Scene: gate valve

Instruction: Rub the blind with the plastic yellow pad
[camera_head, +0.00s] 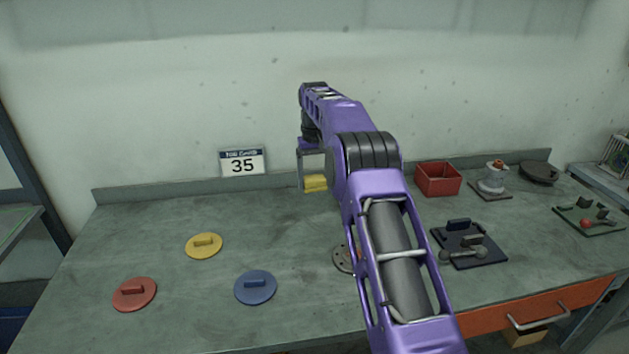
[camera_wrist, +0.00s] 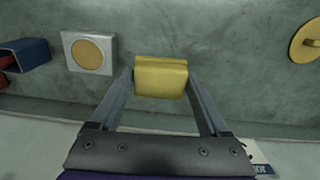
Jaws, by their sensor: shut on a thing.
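My gripper (camera_head: 314,177) is shut on the yellow pad (camera_head: 316,185), near the back of the bench. In the wrist view the pad (camera_wrist: 161,77) is a soft-edged yellow block between the two fingers of my gripper (camera_wrist: 161,88). I cannot tell the height of the pad above the bench. A grey round plate with holes (camera_head: 342,258) lies on the bench, mostly hidden behind my arm; it may be the blind. The yellow (camera_head: 204,246), red (camera_head: 135,294) and blue (camera_head: 255,287) discs with handles lie at left, apart from my gripper.
A red bin (camera_head: 438,179), a white fitting (camera_head: 493,178), a dark round piece (camera_head: 539,173) and a dark plate with parts (camera_head: 469,245) stand at right. A white square with a tan disc (camera_wrist: 89,53) and a blue box (camera_wrist: 25,54) show near the pad. A "35" sign (camera_head: 243,162) stands behind.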

